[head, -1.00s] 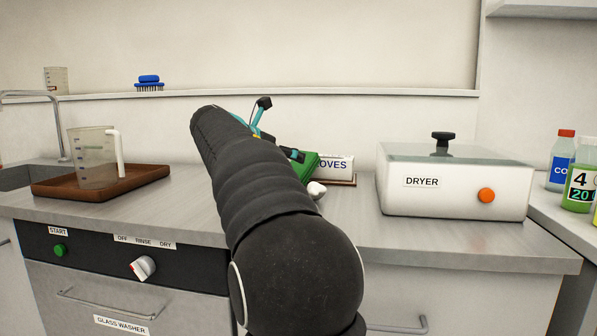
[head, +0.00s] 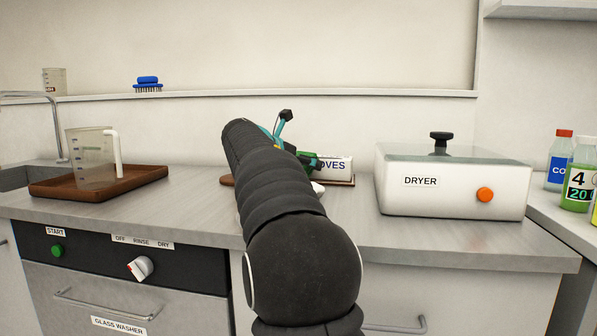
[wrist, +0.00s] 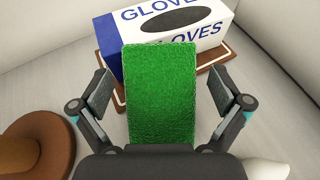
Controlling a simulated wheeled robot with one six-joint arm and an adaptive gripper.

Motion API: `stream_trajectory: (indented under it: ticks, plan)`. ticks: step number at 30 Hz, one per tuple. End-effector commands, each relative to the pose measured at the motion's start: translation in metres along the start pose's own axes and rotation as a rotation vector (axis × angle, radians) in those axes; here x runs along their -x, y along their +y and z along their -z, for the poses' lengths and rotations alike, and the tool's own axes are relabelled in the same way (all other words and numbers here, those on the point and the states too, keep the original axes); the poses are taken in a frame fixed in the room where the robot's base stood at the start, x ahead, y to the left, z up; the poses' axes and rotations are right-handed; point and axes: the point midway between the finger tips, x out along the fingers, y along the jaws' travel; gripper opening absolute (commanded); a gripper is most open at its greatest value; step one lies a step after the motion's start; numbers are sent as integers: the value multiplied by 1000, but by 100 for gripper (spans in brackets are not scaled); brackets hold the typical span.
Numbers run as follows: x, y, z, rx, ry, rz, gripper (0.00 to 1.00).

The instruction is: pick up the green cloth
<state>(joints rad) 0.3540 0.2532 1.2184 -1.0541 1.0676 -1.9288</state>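The green cloth (wrist: 160,95) is a flat, textured rectangle in the middle of the wrist view. Its far end lies in front of the gloves box, and its near end runs behind my gripper's dark body. My gripper (wrist: 161,93) is open, with one finger on each side of the cloth and a visible gap on both sides. Nothing is held. In the head view my arm hides most of the cloth and gripper.
The gloves box (wrist: 185,52) stands on a brown tray (wrist: 223,66) just beyond the cloth. A round brown object (wrist: 45,130) is close at left, and a white object (wrist: 266,169) at lower right. The dryer (head: 450,187) stands right; a jug (head: 90,157) on a brown tray (head: 55,190) stands left.

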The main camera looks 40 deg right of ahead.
Motion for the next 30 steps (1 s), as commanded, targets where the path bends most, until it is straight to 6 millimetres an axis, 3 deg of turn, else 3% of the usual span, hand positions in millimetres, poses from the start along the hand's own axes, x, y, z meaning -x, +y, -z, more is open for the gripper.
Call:
stream_trajectory:
  ticks: [1,6,9,18,30]
  plan:
    - [0,0,0,0,0,0,85]
    - [0,0,0,0,0,0,42]
    - [0,0,0,0,0,0,33]
    - [3,0,-6,-2,-1,0,32]
    - [30,0,-72,-3,-1,0,32]
